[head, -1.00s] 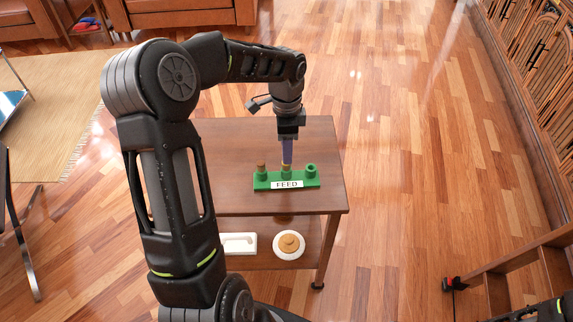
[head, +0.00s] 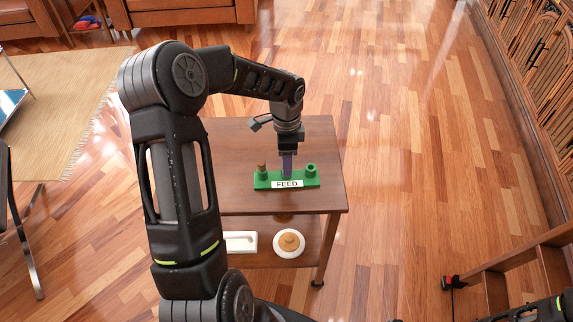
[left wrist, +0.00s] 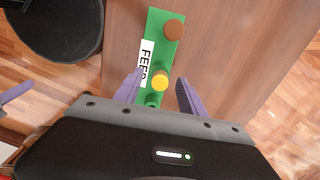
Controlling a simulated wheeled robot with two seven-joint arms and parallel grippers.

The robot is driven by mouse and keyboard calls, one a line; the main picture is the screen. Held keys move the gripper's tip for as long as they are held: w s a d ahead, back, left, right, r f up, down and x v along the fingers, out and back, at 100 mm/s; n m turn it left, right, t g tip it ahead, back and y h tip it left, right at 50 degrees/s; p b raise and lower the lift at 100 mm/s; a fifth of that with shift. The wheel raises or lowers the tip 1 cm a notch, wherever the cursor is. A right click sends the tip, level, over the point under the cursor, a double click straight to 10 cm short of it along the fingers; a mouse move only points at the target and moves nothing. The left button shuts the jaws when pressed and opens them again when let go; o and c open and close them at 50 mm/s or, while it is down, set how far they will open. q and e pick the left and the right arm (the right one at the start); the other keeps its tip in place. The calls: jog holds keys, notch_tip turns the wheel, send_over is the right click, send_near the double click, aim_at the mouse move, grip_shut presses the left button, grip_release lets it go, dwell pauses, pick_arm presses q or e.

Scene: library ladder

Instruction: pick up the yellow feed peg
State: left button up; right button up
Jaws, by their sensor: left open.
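The yellow feed peg (left wrist: 161,80) stands in the middle socket of the green FEED rack (head: 314,182), seen from above in the left wrist view. My left gripper (head: 287,172) points down over that socket. In the left wrist view its two purple fingers (left wrist: 157,84) are apart, one on each side of the yellow peg, with gaps showing. In the head view the fingers hide the yellow peg. A brown peg (head: 262,167) stands in the rack's left socket; the right socket (head: 311,168) is empty.
The rack stands on a wooden table (head: 240,150) with clear top around it. A white tray (head: 240,241) and a round white dish with a tan thing (head: 289,243) sit on its lower shelf. A wooden ladder (head: 520,262) is at right.

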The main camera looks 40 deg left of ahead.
pick_arm(q)
jog(key=shift+c, duration=0.6)
grip_shut()
